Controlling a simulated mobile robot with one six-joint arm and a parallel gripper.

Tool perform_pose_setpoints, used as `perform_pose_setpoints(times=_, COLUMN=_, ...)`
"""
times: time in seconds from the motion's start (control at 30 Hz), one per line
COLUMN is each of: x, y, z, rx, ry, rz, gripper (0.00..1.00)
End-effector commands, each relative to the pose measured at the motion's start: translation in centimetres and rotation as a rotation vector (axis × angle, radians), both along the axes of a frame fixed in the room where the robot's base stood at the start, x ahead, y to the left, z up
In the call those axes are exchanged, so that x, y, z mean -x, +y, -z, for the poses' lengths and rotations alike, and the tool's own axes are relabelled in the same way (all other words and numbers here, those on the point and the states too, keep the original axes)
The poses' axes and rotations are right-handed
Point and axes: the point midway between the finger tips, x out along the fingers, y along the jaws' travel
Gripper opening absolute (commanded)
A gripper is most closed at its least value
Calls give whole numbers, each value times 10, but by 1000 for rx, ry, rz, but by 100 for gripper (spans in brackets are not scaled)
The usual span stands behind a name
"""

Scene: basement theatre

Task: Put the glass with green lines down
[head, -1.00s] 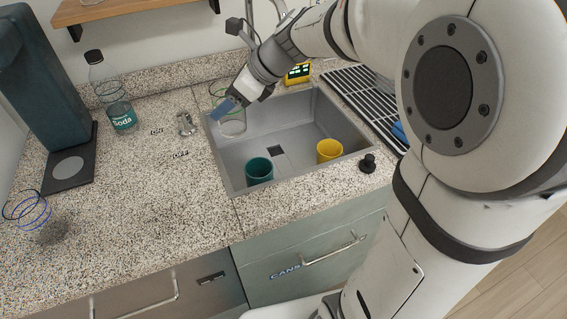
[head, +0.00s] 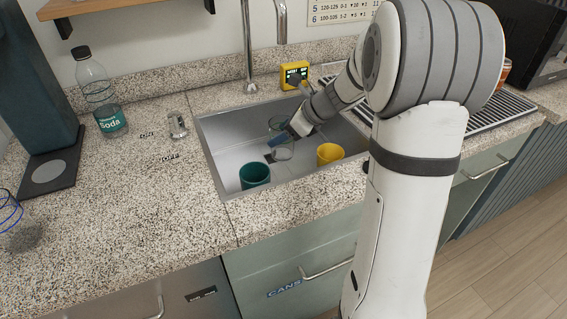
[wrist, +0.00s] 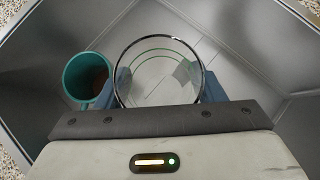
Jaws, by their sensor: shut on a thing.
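The clear glass with green lines (head: 281,143) is in the sink (head: 222,127), between the teal mug and the yellow cup in the head view. My gripper (head: 278,139) is shut on it from the right. In the wrist view the glass (wrist: 158,75) appears upright with its round rim toward the camera, and the blue fingers of my gripper (wrist: 163,88) are on both sides of it. I cannot tell whether its base touches the sink floor.
A teal mug (head: 254,175) and a yellow cup (head: 329,153) stand in the sink. A soda bottle (head: 100,95) and a glass with blue lines (head: 18,228) stand on the counter at left. A yellow device (head: 294,74) is behind the sink. A drying rack (head: 499,108) is at right.

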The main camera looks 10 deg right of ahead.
Motion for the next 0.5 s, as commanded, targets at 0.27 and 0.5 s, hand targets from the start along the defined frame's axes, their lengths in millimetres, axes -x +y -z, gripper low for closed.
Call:
perform_pose_setpoints(times=0.27, x=0, y=1, z=35, rx=0, ry=2, rz=-1, gripper=28)
perform_pose_setpoints(times=0.5, x=0, y=1, z=67, rx=0, ry=1, rz=-2, gripper=28)
